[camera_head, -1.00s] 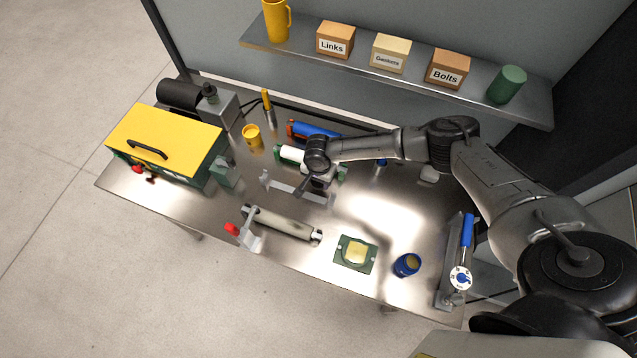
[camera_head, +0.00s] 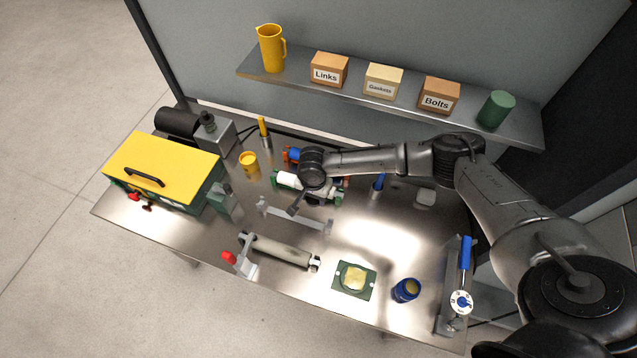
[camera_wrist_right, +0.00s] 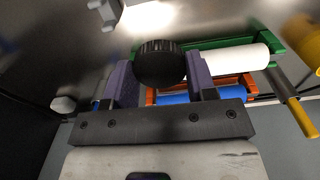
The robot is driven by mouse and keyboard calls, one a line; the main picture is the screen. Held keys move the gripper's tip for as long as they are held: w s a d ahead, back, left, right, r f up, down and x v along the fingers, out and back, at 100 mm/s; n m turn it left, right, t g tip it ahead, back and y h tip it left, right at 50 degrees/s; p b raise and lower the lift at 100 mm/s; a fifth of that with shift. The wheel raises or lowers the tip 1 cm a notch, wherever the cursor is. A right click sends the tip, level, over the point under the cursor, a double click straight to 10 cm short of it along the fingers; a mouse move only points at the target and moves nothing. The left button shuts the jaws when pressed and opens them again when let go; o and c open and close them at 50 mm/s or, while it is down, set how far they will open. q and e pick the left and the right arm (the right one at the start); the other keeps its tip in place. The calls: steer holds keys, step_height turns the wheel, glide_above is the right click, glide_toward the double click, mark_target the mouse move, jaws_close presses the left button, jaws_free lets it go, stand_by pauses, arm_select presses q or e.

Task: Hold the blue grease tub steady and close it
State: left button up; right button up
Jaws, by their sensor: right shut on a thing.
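The blue grease tub (camera_head: 405,290) stands upright near the table's front edge, right of middle in the head view. I cannot tell whether that piece is the tub's lid. In the head view my right wrist hides the fingers, over the rollers at the back middle, well away from the tub. My left gripper is not in view.
A green plate with a yellowish pad (camera_head: 354,279) lies left of the tub. A lever tool with a blue handle (camera_head: 466,253) stands right of it. A green-framed white roller (camera_wrist_right: 235,58) and an orange-framed blue roller (camera_wrist_right: 190,97) lie by my right gripper. A shelf (camera_head: 430,105) runs behind.

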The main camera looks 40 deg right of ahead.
steer(key=a+r+n, duration=0.3)
steer(key=r+n, duration=0.1)
steer(key=r, duration=0.6)
steer(key=a+r+n, duration=0.4)
steer(key=r, duration=0.6)
steer(key=a+r+n, duration=0.3)
steer(key=r+n, duration=0.1)
steer(key=r, duration=0.6)
steer(key=shift+s+a+r+n, duration=0.15)
steer(key=shift+s+r+n, duration=0.2)
steer(key=shift+s+n, duration=0.1)
